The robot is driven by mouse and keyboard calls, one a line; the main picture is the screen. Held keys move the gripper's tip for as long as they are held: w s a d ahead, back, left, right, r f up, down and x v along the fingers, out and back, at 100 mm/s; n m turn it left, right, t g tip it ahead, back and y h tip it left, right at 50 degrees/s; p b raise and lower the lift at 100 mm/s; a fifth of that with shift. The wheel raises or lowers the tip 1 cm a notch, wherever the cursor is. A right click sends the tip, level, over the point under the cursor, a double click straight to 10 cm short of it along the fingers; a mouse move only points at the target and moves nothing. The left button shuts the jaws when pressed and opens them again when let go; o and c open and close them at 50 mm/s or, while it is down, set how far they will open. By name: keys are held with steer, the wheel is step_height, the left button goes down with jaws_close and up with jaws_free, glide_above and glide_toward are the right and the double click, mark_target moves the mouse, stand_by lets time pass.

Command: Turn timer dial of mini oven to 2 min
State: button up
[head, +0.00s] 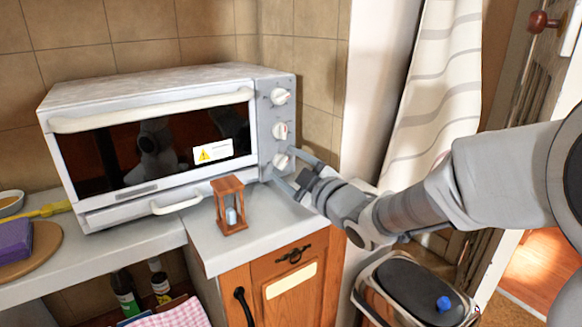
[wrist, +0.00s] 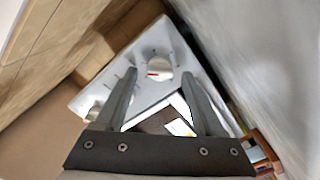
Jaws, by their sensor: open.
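The white mini oven (head: 150,88) stands on the counter, with three white dials in a column on its right panel: a top dial (head: 280,96), a middle dial (head: 280,130) and a bottom dial (head: 282,160). I cannot read which one is the timer. My gripper (head: 285,166) is open at the bottom dial, its fingers on either side of it. In the wrist view, the bottom dial (wrist: 158,66) with a red mark lies between and just beyond the fingertips (wrist: 158,76). I cannot tell whether they touch it. Another dial (wrist: 98,104) is partly behind a finger.
A wooden hourglass (head: 230,205) stands on the counter in front of the oven, left of my gripper. A bin (head: 405,285) with a dark lid stands below my arm. A tiled wall (head: 318,85) is close right of the oven.

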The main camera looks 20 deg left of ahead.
steer(key=shift+c, duration=0.2)
jaws_close()
steer(key=shift+m, duration=1.1)
steer(key=shift+o, duration=0.2)
jaws_free()
steer(key=shift+d, duration=0.1)
steer(key=b+v, duration=0.2)
steer(key=v, duration=1.5)
steer(key=shift+s, duration=0.2)
